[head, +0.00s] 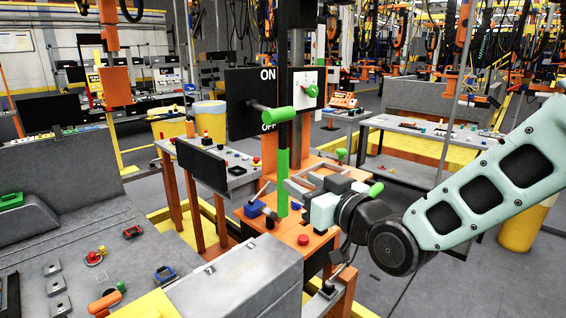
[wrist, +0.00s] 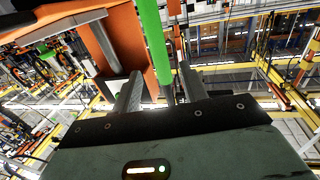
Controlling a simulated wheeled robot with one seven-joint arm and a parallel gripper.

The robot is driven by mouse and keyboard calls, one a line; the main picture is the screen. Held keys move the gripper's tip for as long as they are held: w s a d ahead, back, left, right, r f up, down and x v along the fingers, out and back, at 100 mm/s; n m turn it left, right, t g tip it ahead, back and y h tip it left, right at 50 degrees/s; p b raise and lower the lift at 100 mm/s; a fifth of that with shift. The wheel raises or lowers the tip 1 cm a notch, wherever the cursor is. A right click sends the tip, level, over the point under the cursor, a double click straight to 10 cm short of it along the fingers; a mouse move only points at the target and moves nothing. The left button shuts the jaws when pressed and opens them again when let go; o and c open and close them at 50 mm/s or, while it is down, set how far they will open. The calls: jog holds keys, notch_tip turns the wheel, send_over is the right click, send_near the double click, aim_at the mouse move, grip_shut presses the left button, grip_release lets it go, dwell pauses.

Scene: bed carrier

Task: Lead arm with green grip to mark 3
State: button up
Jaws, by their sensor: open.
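A vertical green grip (head: 282,182) hangs below a dark upright bar in the head view. The wrist view shows a long green bar (wrist: 153,42) running between the fingers. My gripper (head: 291,188) is open, its fingers reaching toward the vertical green grip from the right. In the wrist view my gripper (wrist: 160,78) has one finger on each side of the green bar; contact cannot be told. Another green handle (head: 278,115) sticks out of the black ON/OFF panel (head: 243,90). A green knob (head: 310,91) sits on a white dial plate (head: 301,76). No readable mark 3 shows.
A grey box (head: 240,285) stands in front. A grey console (head: 70,190) fills the left.

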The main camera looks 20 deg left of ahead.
aim_at(286, 174)
jog(key=p+x, duration=0.2)
jog(key=x, duration=0.5)
jog(key=shift+w+a, duration=0.2)
jog(key=shift+a, duration=0.15)
grip_shut()
